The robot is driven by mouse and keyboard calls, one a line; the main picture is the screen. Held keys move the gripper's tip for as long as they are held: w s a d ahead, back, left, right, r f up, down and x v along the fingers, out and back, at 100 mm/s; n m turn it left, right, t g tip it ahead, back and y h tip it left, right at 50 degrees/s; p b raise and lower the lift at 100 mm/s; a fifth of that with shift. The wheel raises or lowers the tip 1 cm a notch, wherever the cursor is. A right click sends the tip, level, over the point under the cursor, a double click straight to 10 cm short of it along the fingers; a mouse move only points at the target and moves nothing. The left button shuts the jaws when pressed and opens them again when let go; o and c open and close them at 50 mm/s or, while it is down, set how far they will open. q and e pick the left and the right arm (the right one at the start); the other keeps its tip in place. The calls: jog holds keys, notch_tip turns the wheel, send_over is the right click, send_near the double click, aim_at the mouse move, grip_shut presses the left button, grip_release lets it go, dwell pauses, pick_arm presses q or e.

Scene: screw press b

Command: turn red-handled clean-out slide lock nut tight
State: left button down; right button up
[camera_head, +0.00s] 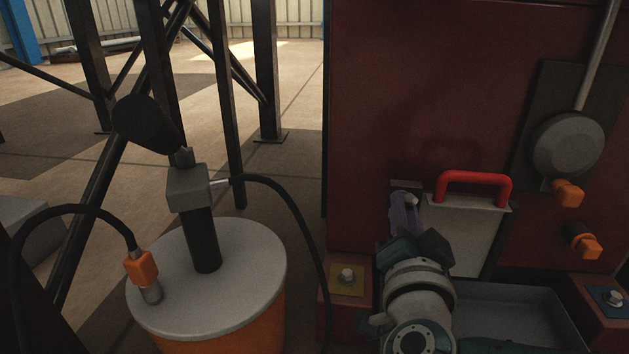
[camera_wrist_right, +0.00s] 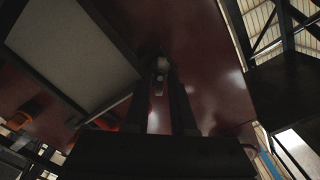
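The clean-out slide (camera_head: 465,235) is a pale grey plate with a red handle (camera_head: 475,178) on the front of the dark red machine. My right gripper (camera_head: 407,208) reaches up to the slide's upper left corner, its fingers looking purplish. The lock nut is mostly hidden there in the head view. In the right wrist view a small pale nut (camera_wrist_right: 161,74) sits between the tips of my right gripper (camera_wrist_right: 163,85), against the red panel. The gap is narrow, but I cannot tell whether the fingers touch the nut. My left gripper is not in view.
A grey-lidded orange drum (camera_head: 240,290) with a pump and black hoses stands at the left. A grey tray (camera_head: 510,300) lies below the slide. Orange-capped fittings (camera_head: 567,193) stick out at the right. Bolted feet (camera_head: 347,283) flank the tray.

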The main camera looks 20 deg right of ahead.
grip_shut()
dwell(0.3)
jog(key=m+b, duration=0.1)
jog(key=m, duration=0.9)
jog(key=m+b, duration=0.1)
jog(key=m, duration=0.8)
jog(key=shift+f+m+b, duration=0.2)
jog(key=shift+m+b, duration=0.15)
jog(key=shift+m, duration=0.05)
dwell(0.4)
